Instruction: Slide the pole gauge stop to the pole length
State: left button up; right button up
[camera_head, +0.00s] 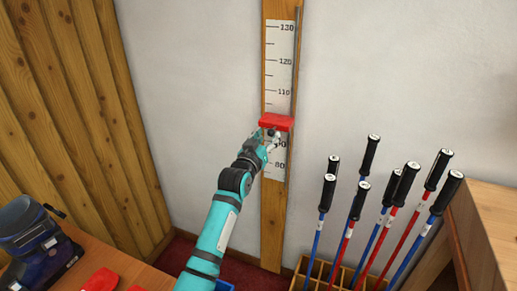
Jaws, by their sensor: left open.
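The pole gauge is a wooden board (271,220) upright on the wall with a white scale (280,62) and a thin metal rod (296,55) along its right side. The red stop (277,121) sits across the scale between the 110 mark and the 90 mark, covering the numbers there. My left gripper (275,137) is open at the underside of the stop. I cannot tell whether its fingers touch the stop. My right gripper is not in view.
Several ski poles (384,222) with black grips stand in a wooden rack (318,275) at the lower right. A wooden bench (492,225) is at the right edge. A dark blue boot (35,240) and red pieces (101,281) lie at the lower left. The wall beside the gauge is clear.

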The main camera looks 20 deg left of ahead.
pick_arm(q)
jog(key=s, duration=0.8)
jog(key=shift+a, duration=0.25)
jog(key=s+d+f+m+g, duration=0.1)
jog(key=s+f+g, duration=0.25)
jog(key=f, duration=1.35)
jog(key=s+d+f+g, duration=0.1)
jog(key=s+f+g, duration=0.3)
jog(key=f, duration=1.4)
jog(key=s+f+m+g, duration=0.2)
jog(key=s+f+g, duration=0.2)
jog(key=s+f, duration=1.4)
jog(key=s+a+f+g, duration=0.1)
jog(key=s+f, duration=0.5)
jog(key=s, duration=1)
jog(key=s+a+f+m+g, duration=0.1)
jog(key=s+f+g, duration=0.3)
jog(key=s, duration=1.3)
notch_tip(320, 180, down, 3)
jog(key=shift+f+y, duration=0.2)
jog(key=shift+y, duration=0.1)
jog(key=shift+w+g, duration=0.1)
jog(key=shift+g, duration=0.15)
